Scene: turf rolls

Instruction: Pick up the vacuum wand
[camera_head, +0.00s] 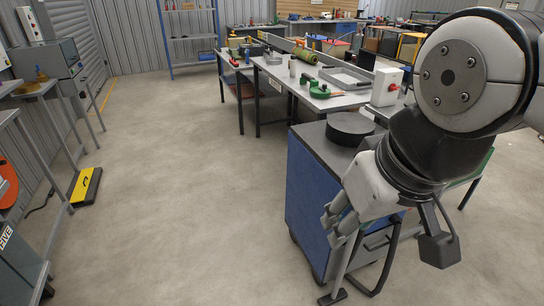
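A thin grey tube (347,262) with a flat dark foot (333,298) stands tilted in front of the blue cabinet, close below my gripper. It looks like the vacuum wand, though I cannot be sure. A black curved strip, perhaps its hose, hangs beside it on the right. My gripper (333,216) points down and left by the cabinet's front, its pale fingers near the tube's upper end. The tube's top is hidden behind my wrist. I cannot tell whether the fingers touch it or how far apart they are.
The blue cabinet (310,208) carries a black round disc (350,128) on its top. Behind it, workbenches (337,100) hold tools and a white box (386,86). A yellow-black floor piece (86,186) lies at left by metal stands. The floor between is clear.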

